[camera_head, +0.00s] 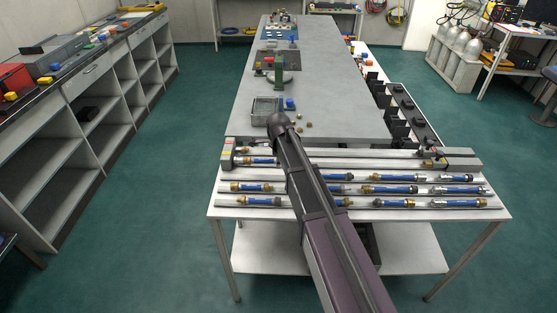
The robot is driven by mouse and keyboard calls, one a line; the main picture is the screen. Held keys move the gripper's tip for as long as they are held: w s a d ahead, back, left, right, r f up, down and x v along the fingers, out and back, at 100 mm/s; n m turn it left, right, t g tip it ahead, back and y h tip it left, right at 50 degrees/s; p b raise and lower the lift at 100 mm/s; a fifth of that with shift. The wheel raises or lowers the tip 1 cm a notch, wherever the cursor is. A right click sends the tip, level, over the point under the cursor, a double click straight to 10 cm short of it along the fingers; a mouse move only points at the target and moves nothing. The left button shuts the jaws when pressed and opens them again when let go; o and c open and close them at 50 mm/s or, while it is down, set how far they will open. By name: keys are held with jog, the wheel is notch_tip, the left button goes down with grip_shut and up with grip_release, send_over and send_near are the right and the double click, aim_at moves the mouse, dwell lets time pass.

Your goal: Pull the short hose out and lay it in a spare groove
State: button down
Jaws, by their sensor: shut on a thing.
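Several blue hoses with brass or silver end fittings lie in rows of pale grooves on the white table (360,215). One blue hose (260,161) lies at the back left, by a grey end block (228,153). Others include a hose (395,190) in the middle right and a hose (262,202) at the front left. I cannot tell which is the short hose. A second grey block (462,158) with dark fittings stands at the back right. My arm crosses the grooves and hides their middle. My gripper does not show; it is out of sight behind my arm.
Shelving (85,115) stands at the left. Green floor is clear on both sides.

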aim_at(279, 178)
jog(key=shift+f+b, duration=3.45)
jog(key=shift+f, duration=0.1)
jog(key=shift+c, duration=0.9)
grip_release()
